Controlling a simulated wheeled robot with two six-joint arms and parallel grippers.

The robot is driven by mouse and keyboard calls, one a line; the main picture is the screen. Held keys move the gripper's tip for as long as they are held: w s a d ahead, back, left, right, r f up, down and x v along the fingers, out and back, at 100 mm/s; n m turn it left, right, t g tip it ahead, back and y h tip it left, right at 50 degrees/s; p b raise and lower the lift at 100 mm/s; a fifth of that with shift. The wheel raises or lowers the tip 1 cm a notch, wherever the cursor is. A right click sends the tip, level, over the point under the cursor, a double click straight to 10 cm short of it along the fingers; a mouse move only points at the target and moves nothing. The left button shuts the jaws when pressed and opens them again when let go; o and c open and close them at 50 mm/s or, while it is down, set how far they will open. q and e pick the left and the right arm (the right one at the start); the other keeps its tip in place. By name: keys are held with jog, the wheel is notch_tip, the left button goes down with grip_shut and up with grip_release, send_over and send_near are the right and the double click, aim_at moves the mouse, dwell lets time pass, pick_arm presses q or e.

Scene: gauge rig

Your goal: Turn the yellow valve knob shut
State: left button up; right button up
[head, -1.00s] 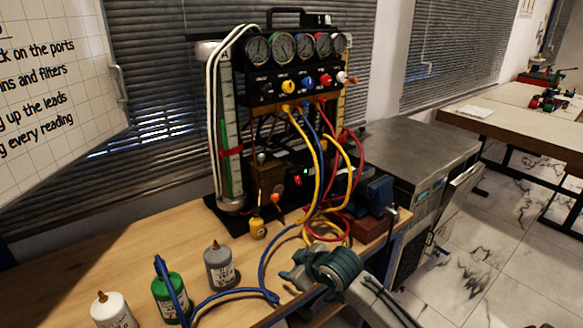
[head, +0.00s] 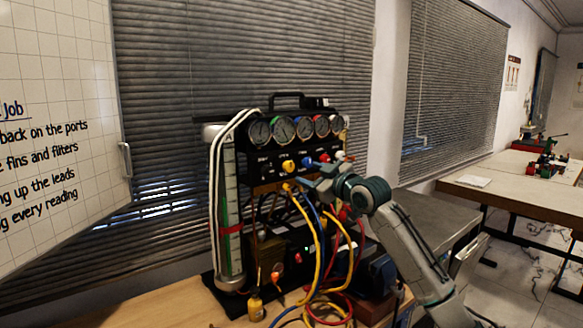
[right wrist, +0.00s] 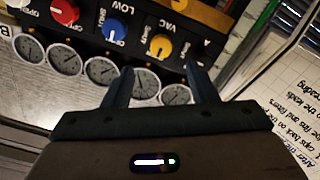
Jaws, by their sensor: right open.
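The yellow valve knob (head: 288,165) is on the black front panel of the gauge rig, at the left of the knob row. In the right wrist view the picture is turned over, and the yellow knob (right wrist: 161,46) shows just beyond and between the fingertips. I cannot read its setting with certainty. My right gripper (head: 306,180) is in front of the panel, just right of and below the yellow knob in the head view. Its fingers (right wrist: 157,66) are spread and empty, with no contact visible. My left gripper is not in view.
A blue knob (right wrist: 116,30) and a red knob (right wrist: 64,12) sit beside the yellow one. Several round gauges (head: 259,132) line the panel above. Yellow, blue and red hoses (head: 302,240) hang below the panel near my right arm.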

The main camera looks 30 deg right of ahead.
aim_at(290, 167)
jog(key=w+p, duration=0.1)
jog(key=w, duration=0.1)
jog(key=w+p, duration=0.1)
jog(key=w, duration=0.5)
jog(key=shift+w+a+r+p, duration=0.1)
jog(key=shift+a+p, duration=0.3)
jog(key=shift+w, duration=0.4)
jog(key=c, duration=1)
